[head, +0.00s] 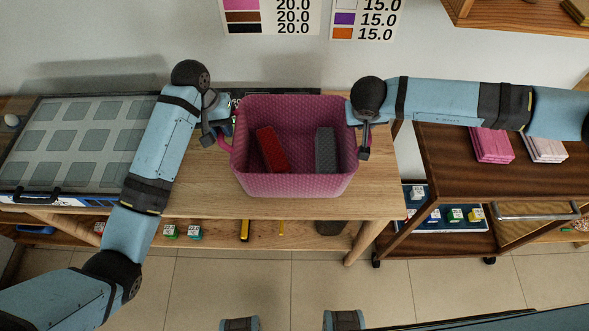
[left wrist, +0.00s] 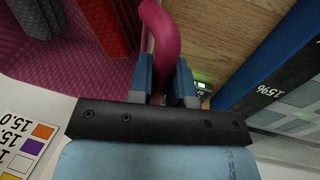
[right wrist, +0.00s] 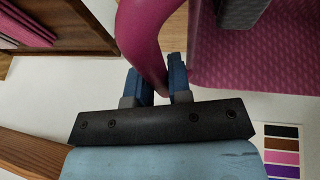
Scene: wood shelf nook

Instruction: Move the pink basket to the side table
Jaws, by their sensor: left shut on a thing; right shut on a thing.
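The pink basket (head: 295,184) is upright over the wooden table (head: 295,207); I cannot tell whether it touches the top. A red block (head: 271,149) and a grey block (head: 325,150) are inside it. My left gripper (head: 212,128) is at the basket's left side. In the left wrist view its fingers (left wrist: 163,90) are shut on a pink handle (left wrist: 158,25). My right gripper (head: 360,125) is at the basket's right side. In the right wrist view its fingers (right wrist: 158,88) are shut on the other handle (right wrist: 140,40). The brown side table (head: 440,150) stands to the right.
A tray with grey squares (head: 80,140) lies on the table's left part. Pink packs (head: 491,145) and pale packs (head: 543,147) sit on the brown side table. Its nearer left top looks clear. A wall shelf (head: 490,15) juts out at upper right. Small items sit on lower shelves.

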